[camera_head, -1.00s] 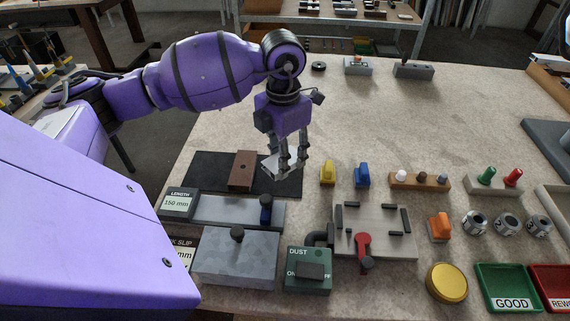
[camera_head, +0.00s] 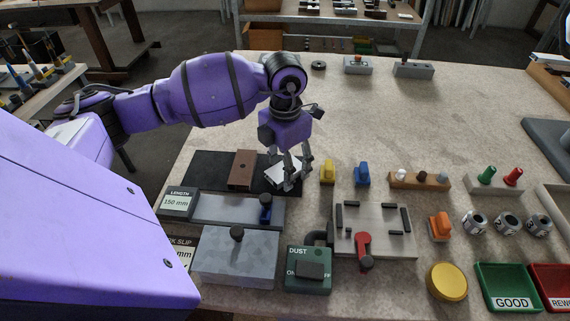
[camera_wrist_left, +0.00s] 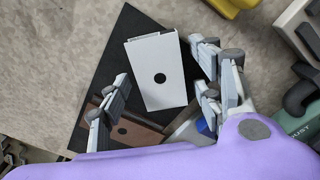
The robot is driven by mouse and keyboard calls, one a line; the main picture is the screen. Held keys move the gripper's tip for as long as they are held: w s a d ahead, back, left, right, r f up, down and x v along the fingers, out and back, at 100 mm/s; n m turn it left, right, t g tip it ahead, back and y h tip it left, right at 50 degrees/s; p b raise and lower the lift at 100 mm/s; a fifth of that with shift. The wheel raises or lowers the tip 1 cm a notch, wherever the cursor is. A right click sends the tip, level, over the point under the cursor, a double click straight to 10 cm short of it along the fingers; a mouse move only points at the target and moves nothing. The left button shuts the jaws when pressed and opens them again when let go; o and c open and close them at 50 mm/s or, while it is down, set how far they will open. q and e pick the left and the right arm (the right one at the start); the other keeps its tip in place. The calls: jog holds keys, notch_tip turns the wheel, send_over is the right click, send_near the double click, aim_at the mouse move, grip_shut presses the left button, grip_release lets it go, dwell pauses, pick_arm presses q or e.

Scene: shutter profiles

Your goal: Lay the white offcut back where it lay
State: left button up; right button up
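The white offcut (camera_head: 281,175) is a pale rectangular piece at the right part of the black mat (camera_head: 208,163). In the left wrist view the offcut (camera_wrist_left: 157,72) shows a dark round spot and appears to lie on the mat. My left gripper (camera_head: 298,177) is directly over its right part, pointing down. In the left wrist view its fingers (camera_wrist_left: 163,92) are spread wide, with a gap on both sides of the offcut. The fingers hide part of the offcut in the head view.
A brown block (camera_head: 242,169) stands on the mat left of the offcut. Yellow (camera_head: 327,172) and blue (camera_head: 362,174) pieces stand to the right. The length gauge (camera_head: 222,209) and dust switch box (camera_head: 308,270) are in front.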

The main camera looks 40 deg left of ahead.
pick_arm(q)
notch_tip(320, 180, up, 12)
jog(key=shift+r, duration=0.15)
dwell(0.6)
